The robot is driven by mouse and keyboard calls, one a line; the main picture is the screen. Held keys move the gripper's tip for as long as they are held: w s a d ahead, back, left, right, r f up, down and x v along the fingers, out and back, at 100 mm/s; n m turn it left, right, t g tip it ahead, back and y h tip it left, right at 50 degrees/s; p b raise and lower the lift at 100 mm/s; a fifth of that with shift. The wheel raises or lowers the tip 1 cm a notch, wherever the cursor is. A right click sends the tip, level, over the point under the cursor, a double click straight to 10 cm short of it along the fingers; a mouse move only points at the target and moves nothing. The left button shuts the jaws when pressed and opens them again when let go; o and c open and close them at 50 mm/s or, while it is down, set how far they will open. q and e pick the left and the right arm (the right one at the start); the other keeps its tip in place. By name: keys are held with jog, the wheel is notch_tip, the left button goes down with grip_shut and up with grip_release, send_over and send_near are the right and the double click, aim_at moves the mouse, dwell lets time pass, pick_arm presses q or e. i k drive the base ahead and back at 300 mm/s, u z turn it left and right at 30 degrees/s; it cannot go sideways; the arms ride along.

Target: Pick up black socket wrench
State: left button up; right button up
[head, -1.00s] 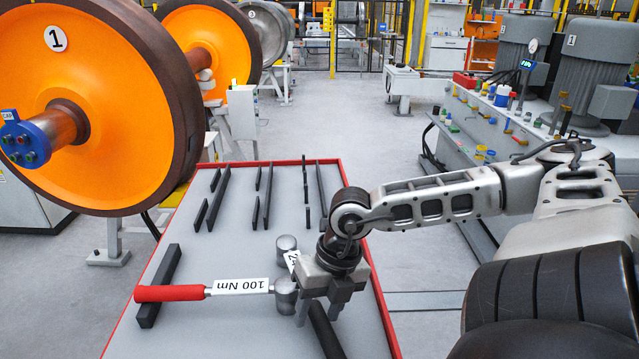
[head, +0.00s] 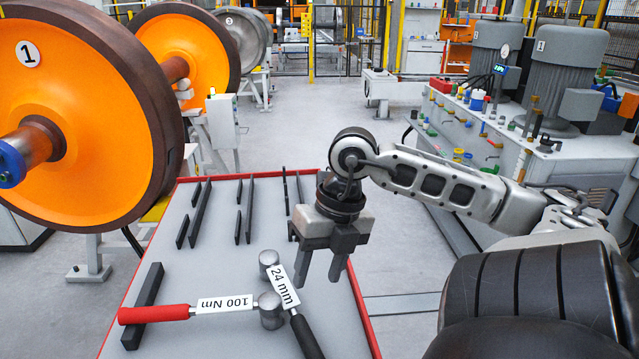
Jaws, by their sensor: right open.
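The black socket wrench lies on the grey table, with its black handle (head: 306,336) toward the near edge and a white 24 mm label (head: 283,285) on its shaft. Its round metal head (head: 268,260) points away from me. My right gripper (head: 320,279) is open and empty, fingers pointing down, above and just right of the wrench. A visible gap separates it from the wrench. A red-handled wrench (head: 157,314) labelled 100 Nm lies beside it, its metal head (head: 270,309) close to the black wrench's shaft. My left gripper is out of view.
The table (head: 222,262) has a red rim. A black block (head: 144,306) lies under the red handle, and several black bars (head: 200,213) lie at the back. Orange wheels (head: 75,120) stand at the left. Grey floor (head: 400,275) is free to the right.

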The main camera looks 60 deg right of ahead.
aim_at(270, 269)
jog(key=k, duration=1)
